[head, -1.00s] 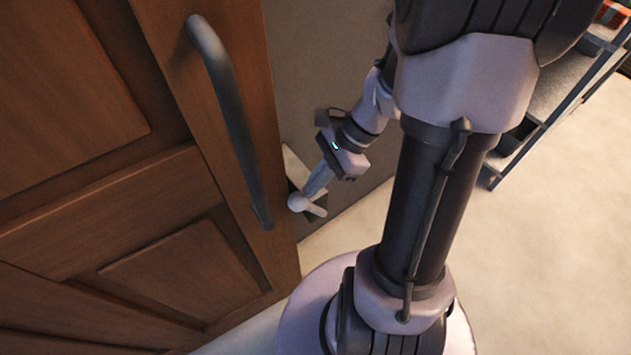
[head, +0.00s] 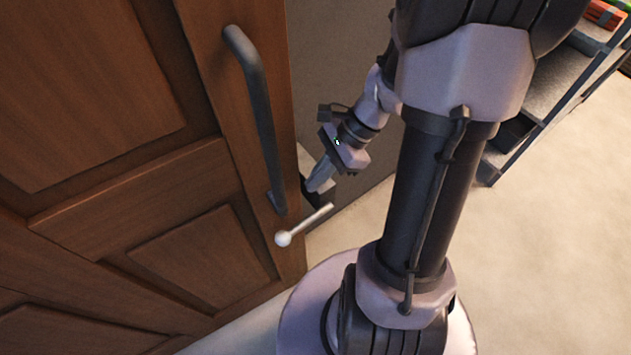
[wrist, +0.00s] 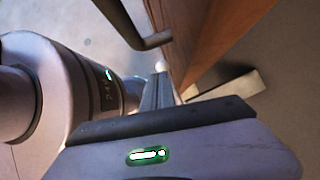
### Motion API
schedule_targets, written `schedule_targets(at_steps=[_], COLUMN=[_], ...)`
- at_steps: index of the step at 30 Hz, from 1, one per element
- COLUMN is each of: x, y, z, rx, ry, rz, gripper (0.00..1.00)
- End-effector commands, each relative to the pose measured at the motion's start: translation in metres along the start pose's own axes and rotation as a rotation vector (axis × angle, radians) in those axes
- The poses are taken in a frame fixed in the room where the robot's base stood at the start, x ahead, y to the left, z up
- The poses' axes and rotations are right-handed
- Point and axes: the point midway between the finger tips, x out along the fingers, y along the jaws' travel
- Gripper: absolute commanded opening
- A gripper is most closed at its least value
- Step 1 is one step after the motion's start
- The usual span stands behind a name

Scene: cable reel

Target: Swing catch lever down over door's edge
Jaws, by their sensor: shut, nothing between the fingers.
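The catch lever (head: 310,222) is a pale rod with a white ball knob (head: 283,239). In the head view it slants down to the left across the wooden door's edge, with the knob in front of the door's face. The door (head: 95,215) fills the left side. My gripper (head: 317,186) is shut and empty, just above the lever and apart from the knob. In the wrist view the shut fingers (wrist: 157,92) point toward the door's edge (wrist: 205,35), and a bit of the white knob (wrist: 160,66) shows beyond their tips. The lever's pivot is hard to make out.
A dark bar handle (head: 258,115) stands out from the door near the lever. A grey wall panel (head: 335,60) lies behind my arm. A shelf rack (head: 550,90) stands at the right. The pale floor (head: 535,255) is clear there.

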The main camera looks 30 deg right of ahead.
Motion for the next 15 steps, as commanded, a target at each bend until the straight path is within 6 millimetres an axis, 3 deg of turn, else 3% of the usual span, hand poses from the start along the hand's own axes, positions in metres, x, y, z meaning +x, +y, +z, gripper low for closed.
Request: schedule_targets(at_steps=[1,6,15], x=[-0.015,-0.046,-0.071], y=[0.002,0.008,0.013], z=[0.010,0.031,0.049], rx=[-0.001,0.000,0.001], ry=[0.002,0.002,0.001], rz=[-0.004,-0.003,-0.002], gripper=[0.00,0.00,0.00])
